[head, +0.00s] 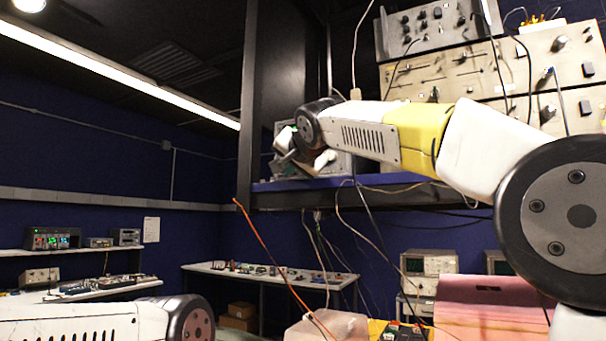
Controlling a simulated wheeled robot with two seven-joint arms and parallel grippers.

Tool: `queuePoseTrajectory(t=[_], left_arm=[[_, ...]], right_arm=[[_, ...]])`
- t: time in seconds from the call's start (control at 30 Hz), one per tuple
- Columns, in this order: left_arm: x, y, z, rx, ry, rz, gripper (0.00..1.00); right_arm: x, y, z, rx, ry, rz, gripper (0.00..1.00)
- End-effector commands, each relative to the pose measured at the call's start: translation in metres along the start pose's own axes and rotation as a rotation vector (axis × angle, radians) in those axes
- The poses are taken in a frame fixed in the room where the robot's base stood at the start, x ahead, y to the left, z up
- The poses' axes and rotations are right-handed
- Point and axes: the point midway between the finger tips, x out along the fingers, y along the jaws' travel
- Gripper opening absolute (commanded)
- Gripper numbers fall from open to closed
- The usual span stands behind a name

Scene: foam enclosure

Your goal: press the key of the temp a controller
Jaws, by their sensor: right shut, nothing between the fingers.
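My right arm reaches in from the right across the raised shelf. Its gripper (285,156) is shut and empty, in front of a light grey instrument (342,165) on the shelf. The arm and gripper cover much of that instrument's face; a small green glow shows at its upper left. I cannot read any label, so I cannot tell whether it is the temp a controller, and its key does not show. I cannot tell whether the fingertips touch it. My left arm lies at the bottom left, and its gripper is out of view.
The blue-edged shelf (268,186) runs beneath the instrument, with a dark upright post (262,90) at its left. Beige rack instruments (462,75) with knobs and hanging cables stand at upper right.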

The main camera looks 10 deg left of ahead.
Motion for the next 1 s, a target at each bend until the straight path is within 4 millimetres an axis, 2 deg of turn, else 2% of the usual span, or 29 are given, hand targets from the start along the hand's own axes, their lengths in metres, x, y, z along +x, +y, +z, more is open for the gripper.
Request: queuePoseTrajectory(t=[1.0], left_arm=[[0.0000, 0.0000, 0.0000, 0.000, 0.000, 0.000, 0.00]], right_arm=[[0.0062, 0.0046, -0.0048, 0.000, 0.000, 0.000, 0.00]])
